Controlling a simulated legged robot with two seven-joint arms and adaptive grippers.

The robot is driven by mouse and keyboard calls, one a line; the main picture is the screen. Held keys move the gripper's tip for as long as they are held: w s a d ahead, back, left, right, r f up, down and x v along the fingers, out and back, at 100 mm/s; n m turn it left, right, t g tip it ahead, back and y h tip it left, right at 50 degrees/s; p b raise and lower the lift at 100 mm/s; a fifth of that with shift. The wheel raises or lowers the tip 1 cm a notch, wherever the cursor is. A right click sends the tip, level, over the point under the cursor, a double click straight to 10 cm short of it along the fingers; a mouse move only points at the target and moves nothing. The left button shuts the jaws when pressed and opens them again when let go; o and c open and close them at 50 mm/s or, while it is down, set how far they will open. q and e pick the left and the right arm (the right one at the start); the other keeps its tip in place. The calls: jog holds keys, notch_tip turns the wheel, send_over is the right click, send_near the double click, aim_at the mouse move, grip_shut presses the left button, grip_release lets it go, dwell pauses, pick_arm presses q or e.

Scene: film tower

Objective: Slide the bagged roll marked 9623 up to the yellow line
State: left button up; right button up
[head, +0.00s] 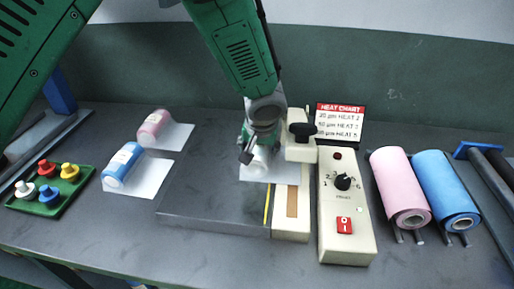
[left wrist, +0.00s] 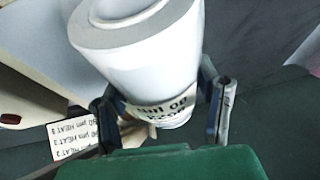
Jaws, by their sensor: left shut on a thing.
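My left gripper (head: 257,150) is shut on a white roll (head: 260,163), low over the right part of the dark plate (head: 205,185). In the left wrist view the white roll (left wrist: 140,55) sits between both fingers, with a partly hidden printed label (left wrist: 165,108); I cannot read 9623 on it. A pale bag sheet (head: 284,174) lies around the roll and reaches the sealer. The yellow line (head: 267,207) runs along the plate's right edge; its far part is hidden. A blue bagged roll (head: 122,165) and a pink bagged roll (head: 153,128) lie to the left. My right gripper is out of view.
The cream sealer (head: 291,212) with a black knob (head: 301,131) stands right of the plate. Beside it are a control box (head: 342,225), heat chart (head: 340,122), and large pink (head: 400,188) and blue (head: 446,190) rolls. A green peg tray (head: 50,190) lies left. The plate's front is clear.

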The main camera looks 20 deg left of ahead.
pick_arm(q)
jog(key=shift+w+d, duration=0.1)
jog(key=shift+d, duration=0.2)
jog(key=o, duration=1.5)
jog(key=shift+f, duration=0.1)
jog(key=shift+r, duration=0.35)
jog(key=v, duration=0.5)
jog(key=shift+r, duration=0.4)
jog(key=shift+s+r, duration=0.35)
jog(key=shift+r, duration=0.2)
jog(key=shift+d+r, duration=0.1)
jog(key=shift+d, duration=0.05)
jog(key=shift+d, duration=0.1)
